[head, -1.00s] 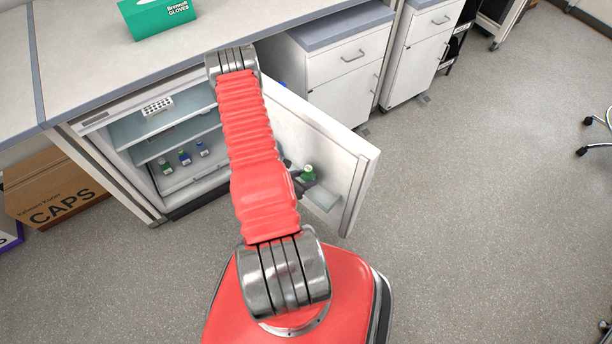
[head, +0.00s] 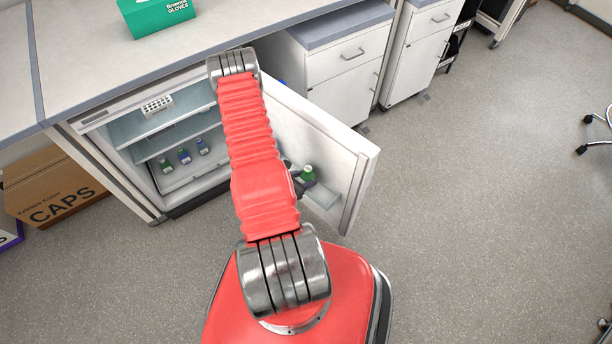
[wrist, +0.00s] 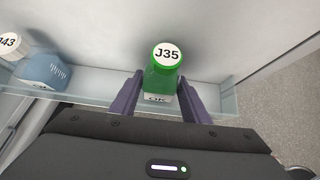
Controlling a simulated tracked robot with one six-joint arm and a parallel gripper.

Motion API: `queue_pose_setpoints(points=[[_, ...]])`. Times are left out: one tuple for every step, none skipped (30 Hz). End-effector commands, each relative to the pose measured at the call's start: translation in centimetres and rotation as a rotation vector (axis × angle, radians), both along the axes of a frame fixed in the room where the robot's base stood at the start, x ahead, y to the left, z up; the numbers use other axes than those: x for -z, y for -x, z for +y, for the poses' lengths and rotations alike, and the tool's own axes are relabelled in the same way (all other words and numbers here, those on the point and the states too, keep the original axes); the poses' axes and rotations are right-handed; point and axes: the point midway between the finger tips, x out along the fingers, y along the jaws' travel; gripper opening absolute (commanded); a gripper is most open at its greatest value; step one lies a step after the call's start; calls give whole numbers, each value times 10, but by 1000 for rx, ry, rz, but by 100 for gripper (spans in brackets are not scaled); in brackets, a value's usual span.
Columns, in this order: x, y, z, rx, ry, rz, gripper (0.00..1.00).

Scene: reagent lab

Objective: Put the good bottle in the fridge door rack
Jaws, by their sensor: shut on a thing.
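My gripper (wrist: 158,105) is shut on a green bottle (wrist: 163,84) with a white cap marked J35. A finger lies on each side of the bottle. In the head view the same green bottle (head: 307,174) shows beside my arm at the inner side of the open fridge door (head: 355,165). The clear door rack (wrist: 215,98) is right at the bottle in the wrist view. I cannot tell whether the bottle's base touches the rack floor. In the head view the rack (head: 323,197) shows just below the bottle. My arm hides most of the gripper there.
A blue bottle (wrist: 44,70) with a white cap stands at the rack's left in the wrist view. Inside the fridge stand a green bottle (head: 165,166) and two blue bottles (head: 184,156). Drawer cabinets (head: 335,75) stand behind the door.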

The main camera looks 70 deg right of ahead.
Motion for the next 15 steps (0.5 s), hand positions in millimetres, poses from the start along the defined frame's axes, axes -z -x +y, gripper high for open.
queue_pose_setpoints(points=[[2,0,0,0,0,0,13],[2,0,0,0,0,0,13],[4,0,0,0,0,0,13],[5,0,0,0,0,0,13],[5,0,0,-1,0,1,13],[7,0,0,0,0,0,13],[7,0,0,0,0,0,13],[8,0,0,0,0,0,13],[9,0,0,0,0,0,13],[9,0,0,-1,1,0,13],[10,0,0,-1,1,0,13],[10,0,0,-1,1,0,13],[10,0,0,-1,1,0,13],[10,0,0,-1,1,0,13],[10,0,0,-1,1,0,13]])
